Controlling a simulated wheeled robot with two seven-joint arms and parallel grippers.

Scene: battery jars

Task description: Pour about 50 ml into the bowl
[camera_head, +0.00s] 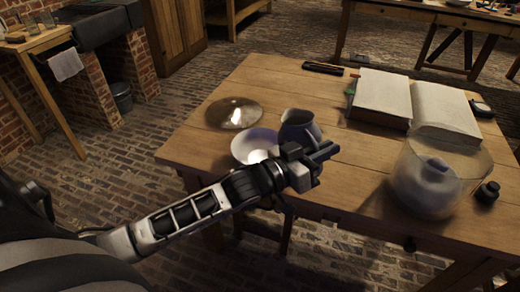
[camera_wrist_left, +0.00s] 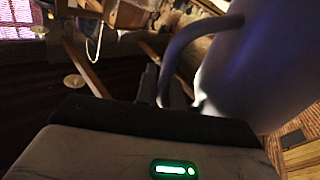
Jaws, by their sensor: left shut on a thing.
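A blue-grey jug (camera_head: 296,128) is at the left part of the table, behind and beside my left gripper (camera_head: 322,158). In the left wrist view the jug (camera_wrist_left: 255,60) fills the upper right and its curved handle (camera_wrist_left: 175,60) comes down to the fingers. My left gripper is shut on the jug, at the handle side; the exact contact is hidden. A pale bowl (camera_head: 250,143) stands just left of the jug, its front edge hidden by my left arm. A bright patch shows inside it; I cannot tell its contents. My right gripper is not in view.
A shiny round plate or lid (camera_head: 234,112) lies behind the bowl. An open book (camera_head: 383,97) lies at the back right. A large glass jar (camera_head: 436,178) with a pale vessel inside stands at the right, beside a small dark object (camera_head: 488,192). The table middle (camera_head: 360,155) is clear.

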